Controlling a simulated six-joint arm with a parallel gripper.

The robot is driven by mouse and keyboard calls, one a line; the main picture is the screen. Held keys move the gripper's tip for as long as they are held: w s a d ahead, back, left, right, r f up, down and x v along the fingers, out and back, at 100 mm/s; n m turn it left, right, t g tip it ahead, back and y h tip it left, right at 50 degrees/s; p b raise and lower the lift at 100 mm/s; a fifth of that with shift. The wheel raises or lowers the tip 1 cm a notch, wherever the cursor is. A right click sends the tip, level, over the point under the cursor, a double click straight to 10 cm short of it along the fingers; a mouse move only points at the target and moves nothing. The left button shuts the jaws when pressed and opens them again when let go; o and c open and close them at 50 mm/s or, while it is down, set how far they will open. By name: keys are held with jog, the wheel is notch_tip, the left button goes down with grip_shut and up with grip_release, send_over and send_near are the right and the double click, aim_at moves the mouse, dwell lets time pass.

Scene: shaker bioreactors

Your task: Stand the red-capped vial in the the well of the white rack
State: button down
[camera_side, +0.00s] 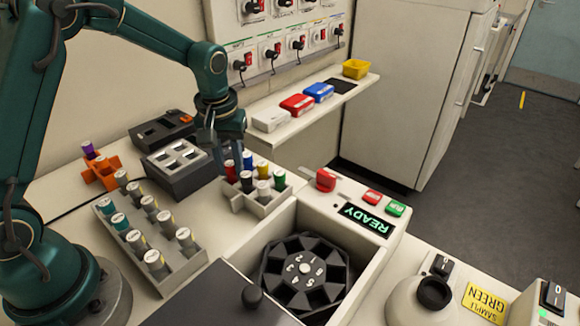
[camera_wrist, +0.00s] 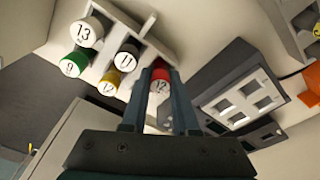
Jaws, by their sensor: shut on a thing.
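The red-capped vial (camera_side: 230,172) is at the left corner of the white rack (camera_side: 256,206) in the side view. My gripper (camera_side: 231,158) points down over it and is shut on it near the cap. In the wrist view the red cap (camera_wrist: 161,73) shows between my two fingers (camera_wrist: 160,92), beside the rack (camera_wrist: 104,58). The vial looks upright. Its lower part is hidden, so I cannot tell whether its base rests in a well.
Blue (camera_side: 247,160), yellow (camera_side: 262,166), green (camera_side: 279,178), black (camera_side: 246,181) and white (camera_side: 263,189) capped vials stand close by in the rack. A dark block with square openings (camera_side: 180,165) is to the left. A grey rack of vials (camera_side: 178,274) is in front.

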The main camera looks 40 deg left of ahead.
aim_at(230, 163)
jog(key=shift+f, duration=0.1)
jog(key=c, duration=0.6)
grip_release()
jog(key=shift+r, duration=3.55)
